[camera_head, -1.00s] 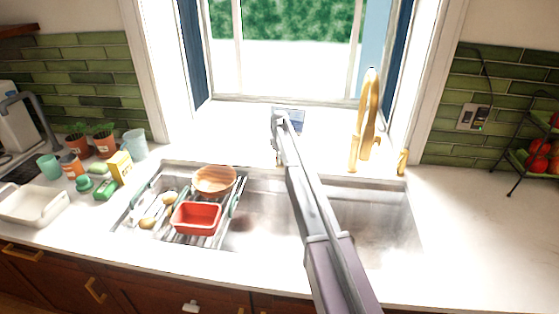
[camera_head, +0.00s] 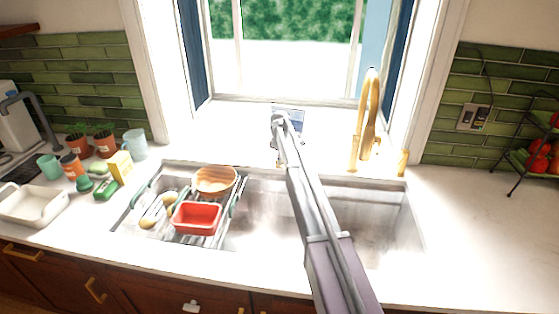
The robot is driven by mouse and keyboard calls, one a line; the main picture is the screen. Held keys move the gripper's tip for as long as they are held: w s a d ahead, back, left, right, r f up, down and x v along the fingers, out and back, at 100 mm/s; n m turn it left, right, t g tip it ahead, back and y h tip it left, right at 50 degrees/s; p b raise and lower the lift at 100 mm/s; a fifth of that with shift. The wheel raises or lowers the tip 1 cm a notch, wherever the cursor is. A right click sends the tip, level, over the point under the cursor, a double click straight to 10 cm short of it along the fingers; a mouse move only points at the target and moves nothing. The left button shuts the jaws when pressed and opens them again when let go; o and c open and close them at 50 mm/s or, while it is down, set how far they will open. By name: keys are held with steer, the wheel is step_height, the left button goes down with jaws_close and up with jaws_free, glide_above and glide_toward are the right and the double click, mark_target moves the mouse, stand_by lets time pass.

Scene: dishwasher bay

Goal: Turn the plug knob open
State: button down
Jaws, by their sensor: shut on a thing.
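My arm reaches from the bottom right over the sink (camera_head: 262,212) to the counter strip behind it. My gripper (camera_head: 278,160) is small at the far end of the arm, low at the sink's back edge below the window. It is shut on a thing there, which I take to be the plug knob. The knob itself is hidden by the gripper and wrist, so its turn angle cannot be told.
A gold faucet (camera_head: 369,115) stands right of my gripper, with a short gold fitting (camera_head: 402,162) beside it. A small panel (camera_head: 290,118) stands behind the wrist. A rack holding a red dish (camera_head: 196,218) and a wooden bowl (camera_head: 215,180) is at left.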

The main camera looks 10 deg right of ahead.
steer(key=c, duration=0.7)
jaws_free()
steer(key=shift+o, duration=0.2)
steer(key=shift+m, duration=0.4)
